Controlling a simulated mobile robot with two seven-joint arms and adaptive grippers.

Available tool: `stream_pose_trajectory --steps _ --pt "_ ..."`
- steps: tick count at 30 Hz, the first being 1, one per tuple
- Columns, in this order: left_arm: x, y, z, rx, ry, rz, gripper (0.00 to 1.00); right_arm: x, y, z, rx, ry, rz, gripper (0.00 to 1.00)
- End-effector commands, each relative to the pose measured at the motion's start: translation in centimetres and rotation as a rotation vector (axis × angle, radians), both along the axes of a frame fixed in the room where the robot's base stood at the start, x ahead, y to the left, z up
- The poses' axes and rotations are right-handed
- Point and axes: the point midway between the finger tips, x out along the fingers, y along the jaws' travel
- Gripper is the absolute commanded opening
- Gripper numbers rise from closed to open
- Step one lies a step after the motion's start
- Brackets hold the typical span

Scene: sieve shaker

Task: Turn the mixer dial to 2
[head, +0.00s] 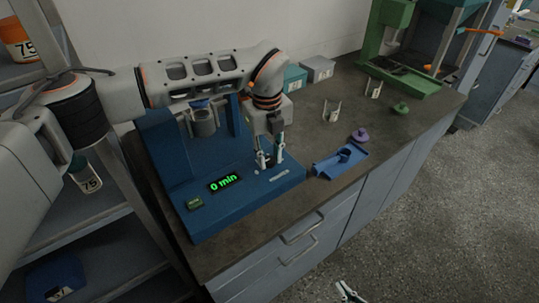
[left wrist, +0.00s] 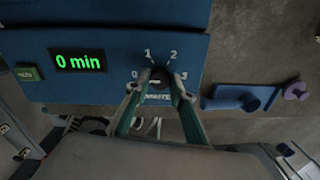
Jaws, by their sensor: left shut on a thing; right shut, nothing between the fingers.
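The blue mixer (head: 232,213) stands on the bench, with a green "0 min" display (head: 224,183) that also shows in the left wrist view (left wrist: 80,60). Its dark dial (left wrist: 158,86) has the marks 0, 1, 2 and 3 around it. My left gripper (left wrist: 157,90) is shut on the dial, one finger on each side. I cannot tell which mark the dial points to. In the head view my left gripper (head: 267,162) points down at the mixer's base and mostly hides the dial. My right gripper (head: 348,292) is shut and empty at the bottom edge, away from the mixer.
A green button (head: 195,203) is left of the display. Right of the mixer, a blue tray (head: 326,170) and a purple knobbed piece (head: 359,135) lie on the bench. A green machine (head: 400,75) stands at the back right. Shelves stand on the left.

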Motion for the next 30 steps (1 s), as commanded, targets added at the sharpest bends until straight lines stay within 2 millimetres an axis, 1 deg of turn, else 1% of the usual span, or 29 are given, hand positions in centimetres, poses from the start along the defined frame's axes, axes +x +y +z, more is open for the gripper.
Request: stream_pose_trajectory --steps 5,11,30 --pt "0.0 0.0 0.1 0.001 -0.001 -0.033 0.02 0.1 0.0 0.2 0.001 -0.003 0.0 0.0" --pt "0.0 0.0 0.2 0.001 -0.001 -0.136 0.02 0.2 0.0 0.7 0.005 -0.006 -0.002 0.0" --pt "0.1 0.1 0.2 0.001 -0.001 -0.722 0.02 0.2 0.2 1.7 0.005 -0.007 0.0 0.0"
